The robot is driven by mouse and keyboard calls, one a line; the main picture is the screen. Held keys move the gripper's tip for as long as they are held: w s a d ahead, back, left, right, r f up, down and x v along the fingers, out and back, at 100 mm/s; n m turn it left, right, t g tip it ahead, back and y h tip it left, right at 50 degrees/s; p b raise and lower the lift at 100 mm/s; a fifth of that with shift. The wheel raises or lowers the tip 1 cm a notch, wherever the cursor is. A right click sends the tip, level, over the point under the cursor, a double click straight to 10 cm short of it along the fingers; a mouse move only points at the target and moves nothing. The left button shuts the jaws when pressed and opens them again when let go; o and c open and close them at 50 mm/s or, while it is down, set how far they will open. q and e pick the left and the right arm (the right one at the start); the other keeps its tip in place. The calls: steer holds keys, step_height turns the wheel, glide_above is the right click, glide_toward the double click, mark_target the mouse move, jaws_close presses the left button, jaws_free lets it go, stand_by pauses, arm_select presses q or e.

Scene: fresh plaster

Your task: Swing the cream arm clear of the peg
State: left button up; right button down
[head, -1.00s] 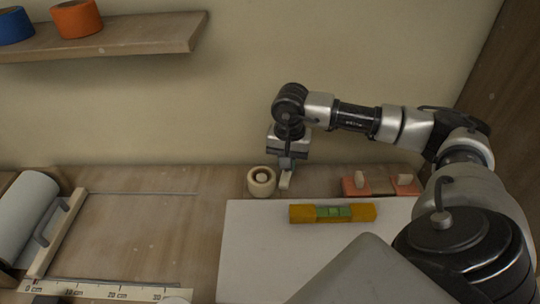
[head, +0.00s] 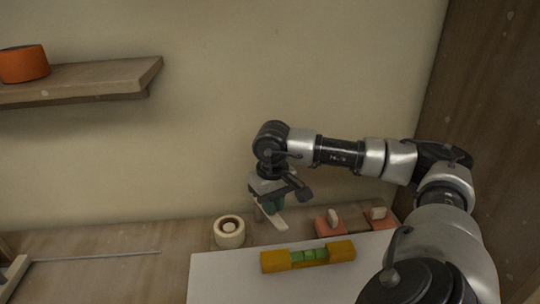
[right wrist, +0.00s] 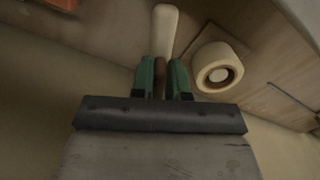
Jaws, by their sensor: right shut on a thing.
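The cream arm (head: 279,223) is a short pale bar, angled down to the right below my right gripper (head: 270,206) in the head view. In the right wrist view the cream arm (right wrist: 165,32) runs away from the green fingertips (right wrist: 161,80). My right gripper is shut on it, with a brown piece showing between the fingers. A cream roll (head: 230,239) stands to the left, around a pale round peg (right wrist: 219,74). The cream arm lies beside the roll, with a gap between them in both views. My left gripper is not in view.
Two salmon blocks with pale knobs, one at the left (head: 328,226), stand near the wall. An orange roll (head: 23,64) sits on a shelf (head: 90,80). The wood left of the cream roll is mostly clear.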

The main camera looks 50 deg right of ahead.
steer(key=shift+d+r, duration=0.1)
steer(key=shift+r, duration=0.05)
steer(key=c, duration=1.1)
jaws_free()
step_height(320, 180, up, 11)
steer(key=shift+f, duration=0.15)
steer(key=shift+f, duration=0.1)
